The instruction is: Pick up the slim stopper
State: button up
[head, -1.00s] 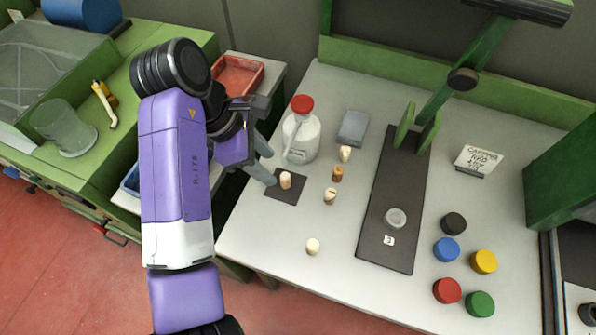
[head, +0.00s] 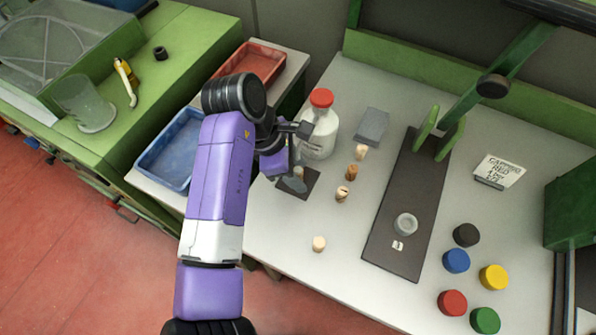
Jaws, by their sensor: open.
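Several small cork stoppers stand on the white table. One pale stopper (head: 298,173) is on a small dark mat (head: 311,190), partly hidden by my gripper. My gripper (head: 295,182) is open, low over the mat, with its fingers at this stopper; I cannot tell if they touch it. To the right are a pale stopper (head: 361,152), a browner stopper (head: 352,172) and a tan stopper (head: 342,193) in a row. Another pale stopper (head: 319,243) stands nearer the front edge. At this size I cannot tell surely which stopper is the slim one.
A red-capped bottle (head: 320,130) stands close behind my gripper, and a grey block (head: 371,125) is beside it. A dark board (head: 395,235) with green uprights lies to the right. Coloured caps (head: 493,277) sit farther right. A blue tray (head: 165,158) is left of my arm.

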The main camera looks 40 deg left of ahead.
grip_shut()
jog(key=shift+r, duration=0.1)
